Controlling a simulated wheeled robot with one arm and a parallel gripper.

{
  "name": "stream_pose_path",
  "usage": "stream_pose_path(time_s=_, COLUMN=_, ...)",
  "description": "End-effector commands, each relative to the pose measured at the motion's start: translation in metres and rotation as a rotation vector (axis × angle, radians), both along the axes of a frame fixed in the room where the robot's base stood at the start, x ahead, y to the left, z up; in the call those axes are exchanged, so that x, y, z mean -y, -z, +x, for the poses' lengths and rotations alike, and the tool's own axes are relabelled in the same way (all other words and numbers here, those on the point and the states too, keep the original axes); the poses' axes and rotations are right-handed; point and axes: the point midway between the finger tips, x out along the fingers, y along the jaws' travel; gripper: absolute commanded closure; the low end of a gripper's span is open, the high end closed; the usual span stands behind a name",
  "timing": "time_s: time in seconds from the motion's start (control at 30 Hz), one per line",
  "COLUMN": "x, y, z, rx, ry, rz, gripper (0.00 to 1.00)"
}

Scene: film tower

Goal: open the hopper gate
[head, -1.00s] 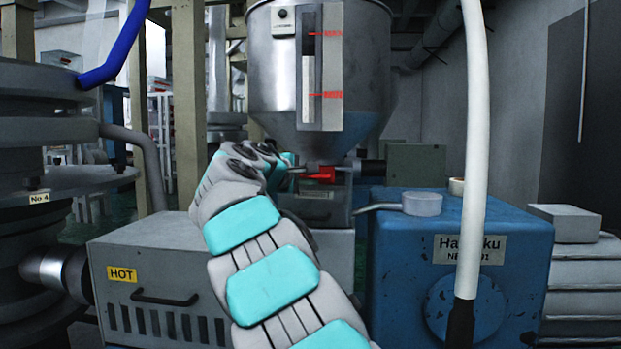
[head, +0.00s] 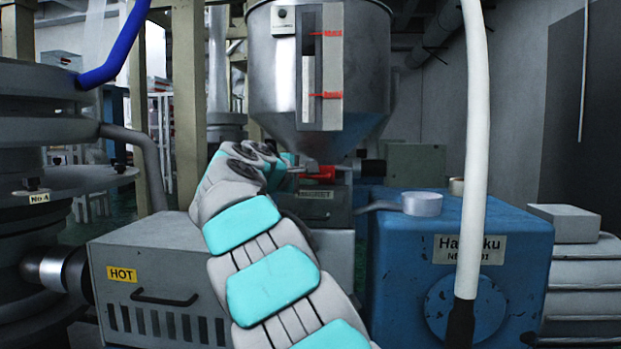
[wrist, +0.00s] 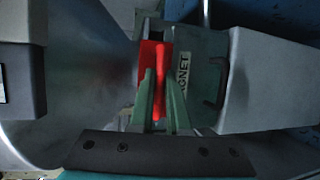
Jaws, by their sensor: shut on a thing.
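The hopper (head: 360,60) is a large grey metal funnel at the top middle of the head view, with a level window (head: 308,90) on its front. Under its cone is a red gate handle (head: 319,174). In the wrist view the red handle (wrist: 152,53) lies between the green fingers of my gripper (wrist: 157,78), which is shut on it. In the head view my gripper (head: 287,171) reaches the handle from the left, and my wrist hides most of the fingers.
A blue hose (head: 118,50) is at upper left.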

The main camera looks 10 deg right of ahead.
Motion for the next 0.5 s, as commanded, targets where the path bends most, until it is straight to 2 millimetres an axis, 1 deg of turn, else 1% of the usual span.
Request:
stream_pose_path(time_s=0.17, x=0.000, y=0.001, z=0.000, rx=-0.002, ry=0.001, rz=0.000, gripper=1.00)
stream_pose_path(time_s=0.27, x=-0.002, y=0.001, z=-0.004, rx=-0.003, ry=0.000, rz=0.000, gripper=1.00)
stream_pose_path(time_s=0.4, x=-0.007, y=-0.002, z=-0.020, rx=0.002, ry=0.000, rz=-0.001, gripper=1.00)
stream_pose_path(time_s=0.5, x=-0.010, y=0.000, z=-0.033, rx=-0.002, ry=0.003, rz=-0.001, gripper=1.00)
